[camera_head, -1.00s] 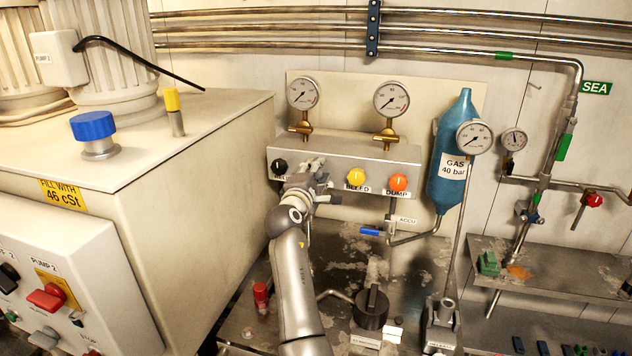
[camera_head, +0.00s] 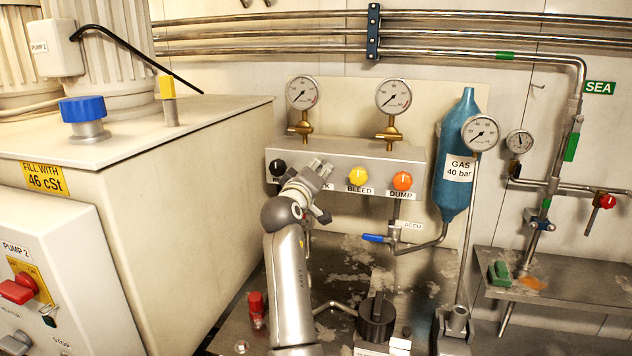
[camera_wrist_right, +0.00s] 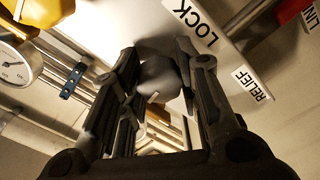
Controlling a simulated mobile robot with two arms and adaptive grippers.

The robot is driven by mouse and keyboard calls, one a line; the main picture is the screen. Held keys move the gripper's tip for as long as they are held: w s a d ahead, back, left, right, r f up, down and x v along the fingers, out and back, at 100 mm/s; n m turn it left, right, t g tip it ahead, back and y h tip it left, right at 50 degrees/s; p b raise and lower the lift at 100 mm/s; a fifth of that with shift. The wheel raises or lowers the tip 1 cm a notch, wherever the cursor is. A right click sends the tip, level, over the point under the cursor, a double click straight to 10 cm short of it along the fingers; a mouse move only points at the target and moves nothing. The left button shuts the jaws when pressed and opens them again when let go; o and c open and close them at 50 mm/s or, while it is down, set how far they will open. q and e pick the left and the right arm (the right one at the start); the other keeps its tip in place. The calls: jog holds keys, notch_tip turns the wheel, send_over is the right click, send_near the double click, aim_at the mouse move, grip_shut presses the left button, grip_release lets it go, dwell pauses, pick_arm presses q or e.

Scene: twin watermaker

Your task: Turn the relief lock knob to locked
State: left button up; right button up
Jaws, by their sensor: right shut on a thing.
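The valve panel (camera_head: 345,157) carries a row of knobs with labels below them. A black knob (camera_head: 279,167) sits at its left end. My right gripper (camera_head: 322,168) is at the panel front, between the black knob and the yellow one, and covers the spot above the partly hidden LOCK label. In the right wrist view, my right gripper's fingers (camera_wrist_right: 158,72) are shut on a grey rounded knob (camera_wrist_right: 160,80), the relief lock knob. The LOCK label (camera_wrist_right: 190,24) and RELIEF label (camera_wrist_right: 252,84) are beside it. My left gripper is out of view.
A yellow BLEED knob (camera_head: 358,176) and an orange DUMP knob (camera_head: 402,180) are close to the right. Two gauges (camera_head: 393,96) stand above the panel. A blue gas bottle (camera_head: 456,160) is further right. A large cream tank (camera_head: 180,190) stands left of my arm.

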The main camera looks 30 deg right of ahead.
jog(key=shift+m+b, duration=0.5)
jog(key=shift+m, duration=0.3)
jog(key=o, duration=1)
jog(key=shift+o, duration=0.2)
jog(key=shift+r, duration=0.1)
